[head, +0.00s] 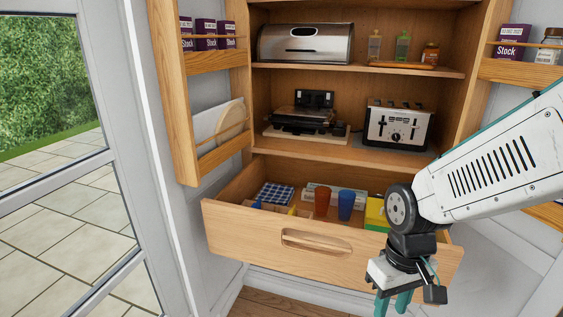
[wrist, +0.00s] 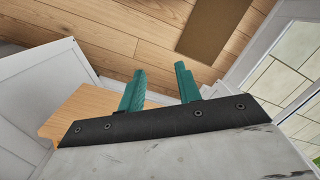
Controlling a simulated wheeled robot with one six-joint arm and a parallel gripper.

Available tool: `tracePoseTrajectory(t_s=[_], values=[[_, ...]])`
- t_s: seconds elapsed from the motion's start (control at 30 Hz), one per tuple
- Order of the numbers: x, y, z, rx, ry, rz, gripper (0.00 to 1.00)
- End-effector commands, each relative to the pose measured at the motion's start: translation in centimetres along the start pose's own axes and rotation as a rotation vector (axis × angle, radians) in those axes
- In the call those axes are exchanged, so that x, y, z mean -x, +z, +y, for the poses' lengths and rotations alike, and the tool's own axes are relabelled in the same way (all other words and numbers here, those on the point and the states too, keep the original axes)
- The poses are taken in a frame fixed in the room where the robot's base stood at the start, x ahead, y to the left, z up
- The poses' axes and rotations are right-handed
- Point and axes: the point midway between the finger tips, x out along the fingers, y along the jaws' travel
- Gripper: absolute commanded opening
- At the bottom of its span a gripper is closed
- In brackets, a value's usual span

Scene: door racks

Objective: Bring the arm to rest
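My gripper (head: 393,303) hangs at the lower right in the head view, in front of the right part of the open drawer (head: 240,225). Its fingers point down and are cut off by the picture's bottom edge. In the wrist view the two green fingers of my gripper (wrist: 160,88) stand apart with nothing between them, above the wooden floor (wrist: 110,35). My arm comes in from the right edge, bent at the wrist joint. The wrist view also shows a wooden surface (wrist: 75,112) at left, probably part of the drawer front.
The drawer is pulled out and holds a red cup (head: 322,203), a blue cup (head: 346,205) and other items. Shelves above hold a toaster (head: 397,126) and a bread box (head: 305,43). Door racks flank the cupboard. A glass door (head: 60,150) stands at left.

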Motion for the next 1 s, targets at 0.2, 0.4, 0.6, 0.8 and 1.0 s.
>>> tracePoseTrajectory(t_s=[0.2,0.4,0.6,0.8,1.0], values=[[7.0,6.8,1.2,-0.172,0.016,-0.035,0.34],[11.2,10.8,2.0,-0.246,0.042,0.058,0.34],[13.3,11.9,2.4,-0.282,0.058,0.181,0.34],[13.7,12.1,2.6,-0.297,0.06,0.2,0.34],[13.7,12.1,2.6,-0.295,0.06,0.2,0.34]])
